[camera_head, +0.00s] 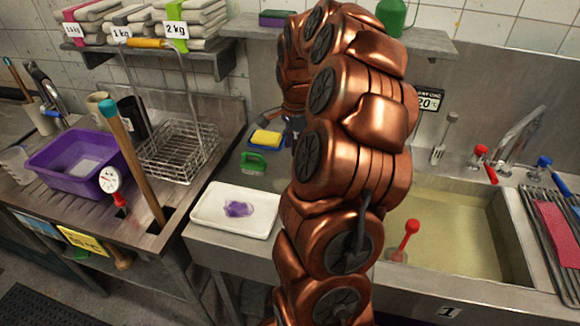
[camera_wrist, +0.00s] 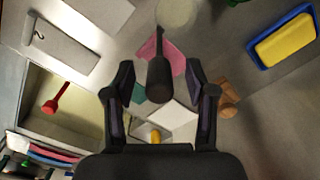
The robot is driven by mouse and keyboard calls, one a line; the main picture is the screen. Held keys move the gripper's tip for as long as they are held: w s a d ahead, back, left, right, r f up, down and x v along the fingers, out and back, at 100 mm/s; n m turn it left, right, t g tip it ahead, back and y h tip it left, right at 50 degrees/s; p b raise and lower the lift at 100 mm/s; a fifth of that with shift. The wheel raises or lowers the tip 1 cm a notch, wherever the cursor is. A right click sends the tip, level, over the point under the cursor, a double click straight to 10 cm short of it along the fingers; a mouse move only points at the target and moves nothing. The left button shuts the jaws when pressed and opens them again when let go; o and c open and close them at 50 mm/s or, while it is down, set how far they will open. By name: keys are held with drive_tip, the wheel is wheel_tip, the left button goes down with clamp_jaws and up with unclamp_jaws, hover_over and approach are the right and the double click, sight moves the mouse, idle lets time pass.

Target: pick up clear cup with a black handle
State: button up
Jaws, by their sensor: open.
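In the wrist view, a black handle (camera_wrist: 159,78) lies lengthwise between the two fingers of my gripper (camera_wrist: 160,84). At its far end, at the top edge, is a pale, see-through round shape (camera_wrist: 177,12), which looks like the clear cup and is partly cut off. My gripper is open, with one finger on each side of the handle. I cannot tell how far above or below the handle the fingertips are. In the head view my copper arm hides this cup and most of my gripper.
A blue tray with a yellow sponge (camera_wrist: 285,44) lies at upper right in the wrist view. A pink cloth (camera_wrist: 174,62) lies behind the handle. In the head view, a white tray (camera_head: 205,218) stands left of my arm and a filled sink (camera_head: 455,235) right of it.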

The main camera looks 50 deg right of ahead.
clamp_jaws()
idle(0.3)
drive_tip(key=shift+r, duration=0.1)
idle(0.4)
